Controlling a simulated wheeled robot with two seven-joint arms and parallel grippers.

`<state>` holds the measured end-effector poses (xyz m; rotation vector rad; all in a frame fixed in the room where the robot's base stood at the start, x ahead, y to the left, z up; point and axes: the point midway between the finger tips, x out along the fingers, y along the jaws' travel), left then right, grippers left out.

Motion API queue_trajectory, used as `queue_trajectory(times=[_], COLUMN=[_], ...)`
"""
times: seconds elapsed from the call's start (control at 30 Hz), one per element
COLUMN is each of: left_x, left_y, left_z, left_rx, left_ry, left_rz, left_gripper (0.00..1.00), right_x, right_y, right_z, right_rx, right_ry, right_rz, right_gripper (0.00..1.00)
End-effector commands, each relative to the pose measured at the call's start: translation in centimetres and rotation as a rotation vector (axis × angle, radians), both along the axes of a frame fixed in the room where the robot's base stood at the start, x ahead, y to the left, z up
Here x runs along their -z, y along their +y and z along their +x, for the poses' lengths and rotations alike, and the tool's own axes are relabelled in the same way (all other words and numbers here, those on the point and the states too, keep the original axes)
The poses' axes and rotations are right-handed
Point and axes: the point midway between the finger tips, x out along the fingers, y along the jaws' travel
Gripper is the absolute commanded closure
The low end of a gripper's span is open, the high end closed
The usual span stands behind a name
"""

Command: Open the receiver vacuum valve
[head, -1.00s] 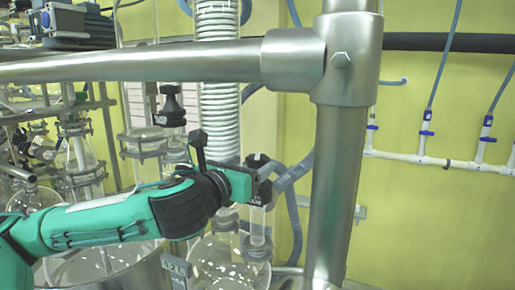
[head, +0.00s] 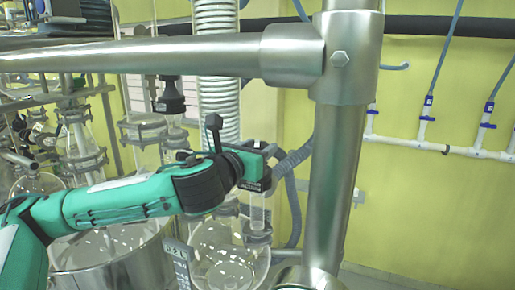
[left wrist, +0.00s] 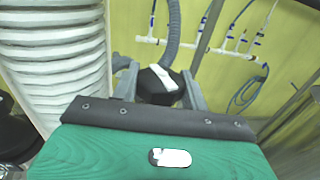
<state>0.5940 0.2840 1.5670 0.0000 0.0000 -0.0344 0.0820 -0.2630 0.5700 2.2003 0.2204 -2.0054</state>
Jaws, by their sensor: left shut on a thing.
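The receiver vacuum valve shows in the left wrist view as a black knob (left wrist: 158,86) with a pale mark on top. It sits between the two grey fingers of my left gripper (left wrist: 160,90), which is shut on it. In the head view my left gripper (head: 264,168) reaches in from the left, behind the steel rail, to the valve's dark body (head: 257,186) above a clear glass tube. A grey corrugated hose (head: 293,160) runs off to the right of the valve. How far the knob is turned cannot be told. My right gripper is not in view.
A thick steel post (head: 340,160) and rail (head: 150,52) stand in front. A round glass flask (head: 225,258) hangs below the gripper. A white ribbed duct (head: 217,110) rises behind. Glassware crowds the left; blue-handled wall taps (head: 425,118) are at right.

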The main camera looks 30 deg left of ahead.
Motion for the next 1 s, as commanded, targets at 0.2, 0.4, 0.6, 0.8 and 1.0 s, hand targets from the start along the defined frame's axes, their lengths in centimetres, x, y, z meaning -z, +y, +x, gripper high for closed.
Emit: queue_trajectory(times=[0.2,0.4,0.6,0.8,1.0], left_x=[-0.04,-0.02,-0.02,0.06,0.19], left_y=[-0.07,-0.19,-0.22,-0.20,-0.14], left_z=[0.01,0.01,0.01,0.03,0.05], left_rx=[-0.039,-0.140,-0.297,-0.454,-0.593], left_ry=[0.000,0.000,0.000,0.002,0.006], left_rz=[-0.001,-0.002,-0.003,-0.005,-0.007], left_gripper=[0.78,0.78,0.78,0.78,0.78], right_x=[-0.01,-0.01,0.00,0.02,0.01], right_y=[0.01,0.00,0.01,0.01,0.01], right_z=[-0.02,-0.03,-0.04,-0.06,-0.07], right_rx=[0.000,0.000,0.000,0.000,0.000], right_ry=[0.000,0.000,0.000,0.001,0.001], right_rz=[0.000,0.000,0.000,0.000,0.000], right_gripper=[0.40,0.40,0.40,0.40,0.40])
